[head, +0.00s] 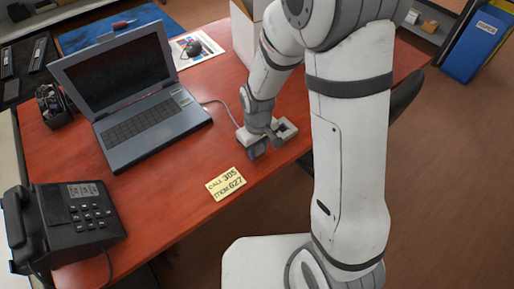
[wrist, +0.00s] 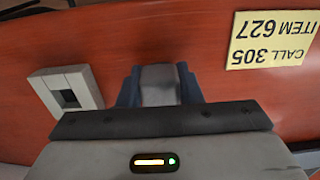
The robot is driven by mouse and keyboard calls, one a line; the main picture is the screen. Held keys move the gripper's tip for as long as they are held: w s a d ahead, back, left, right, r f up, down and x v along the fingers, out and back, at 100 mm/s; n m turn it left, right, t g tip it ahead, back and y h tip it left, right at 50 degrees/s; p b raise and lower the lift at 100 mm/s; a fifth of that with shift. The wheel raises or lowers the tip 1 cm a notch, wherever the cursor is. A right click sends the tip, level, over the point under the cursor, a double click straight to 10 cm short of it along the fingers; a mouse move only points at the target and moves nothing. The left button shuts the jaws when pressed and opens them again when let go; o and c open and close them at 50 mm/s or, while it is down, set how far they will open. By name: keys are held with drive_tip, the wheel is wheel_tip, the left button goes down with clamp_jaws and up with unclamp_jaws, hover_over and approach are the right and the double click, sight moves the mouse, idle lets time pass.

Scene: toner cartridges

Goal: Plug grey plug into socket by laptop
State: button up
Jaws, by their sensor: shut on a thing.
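My gripper (wrist: 159,88) is shut on the grey plug (wrist: 158,85), which sits between its two dark fingers in the wrist view. In the head view my gripper (head: 262,146) is low over the right part of the red desk, and the plug cannot be told apart from the fingers. A pale socket block (head: 287,129) lies right beside it, partly hidden by the gripper. The block's dark opening shows left of the fingers in the wrist view (wrist: 67,92). The laptop (head: 140,100) stands open to the left.
A thin cable (head: 218,102) runs from the laptop's side towards the block. A yellow note (head: 226,184) lies in front on the desk (head: 180,205). A black phone (head: 70,220) stands front left. A mouse (head: 193,48) and a pale box (head: 243,35) are behind.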

drive_tip(key=shift+r+p, duration=1)
drive_tip(key=shift+r, duration=0.55)
drive_tip(key=shift+r+p, duration=1.4)
drive_tip(key=shift+r, duration=0.5)
